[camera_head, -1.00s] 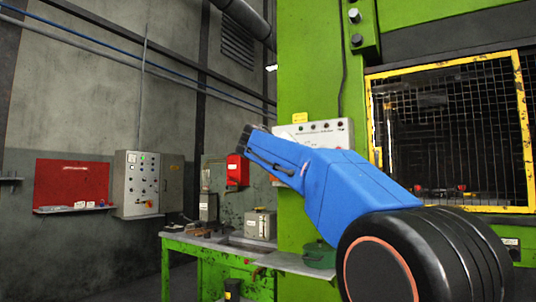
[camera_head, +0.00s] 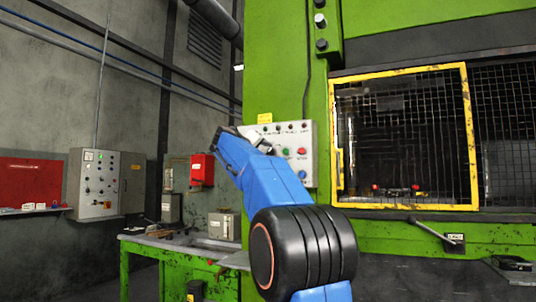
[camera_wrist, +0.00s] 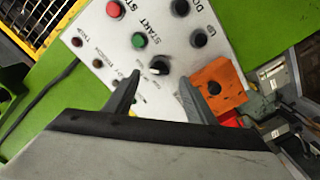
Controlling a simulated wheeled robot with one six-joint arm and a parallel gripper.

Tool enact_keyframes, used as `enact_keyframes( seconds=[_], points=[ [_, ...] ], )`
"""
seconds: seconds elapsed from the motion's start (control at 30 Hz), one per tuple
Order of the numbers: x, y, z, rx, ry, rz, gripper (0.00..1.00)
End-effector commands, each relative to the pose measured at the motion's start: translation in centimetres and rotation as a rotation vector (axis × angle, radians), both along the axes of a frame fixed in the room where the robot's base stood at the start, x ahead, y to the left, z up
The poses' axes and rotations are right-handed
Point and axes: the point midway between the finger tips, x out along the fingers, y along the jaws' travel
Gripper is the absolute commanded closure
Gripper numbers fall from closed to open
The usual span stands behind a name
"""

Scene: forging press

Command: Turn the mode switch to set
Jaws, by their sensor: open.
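The control panel (camera_head: 308,165) is a light box on the green press, partly hidden behind my blue arm in the head view. In the wrist view the panel (camera_wrist: 85,47) appears tilted. A black rotary knob with a white pointer, apparently the mode switch (camera_wrist: 158,68), sits just beyond my fingertips, below the green START button (camera_wrist: 138,41). Small labels around it are too small to read surely. My gripper (camera_wrist: 158,85) is open, with one finger to each side below the knob and nothing between them. Contact with the knob cannot be told.
A red button (camera_wrist: 113,9), black buttons including UP (camera_wrist: 198,39), and an orange plate with a black knob (camera_wrist: 214,88) lie close to the fingers. The yellow-framed mesh guard (camera_head: 467,135) stands right of the panel. A green bench (camera_head: 150,265) stands at lower left.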

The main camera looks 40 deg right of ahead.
Motion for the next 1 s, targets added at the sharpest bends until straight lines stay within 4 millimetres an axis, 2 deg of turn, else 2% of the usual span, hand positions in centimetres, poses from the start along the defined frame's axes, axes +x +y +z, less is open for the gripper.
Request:
enact_keyframes(
  seconds=[0.2,0.4,0.83,1.0],
  points=[
    [1.4,-3.5,0.0,0.000,0.000,-0.001,0.50],
    [2.3,-5.5,0.0,0.000,0.000,0.000,0.50],
    [2.5,-6.2,0.0,0.000,0.000,0.000,0.50],
    [2.5,-6.1,0.0,0.000,0.000,0.000,0.91]
  ],
)
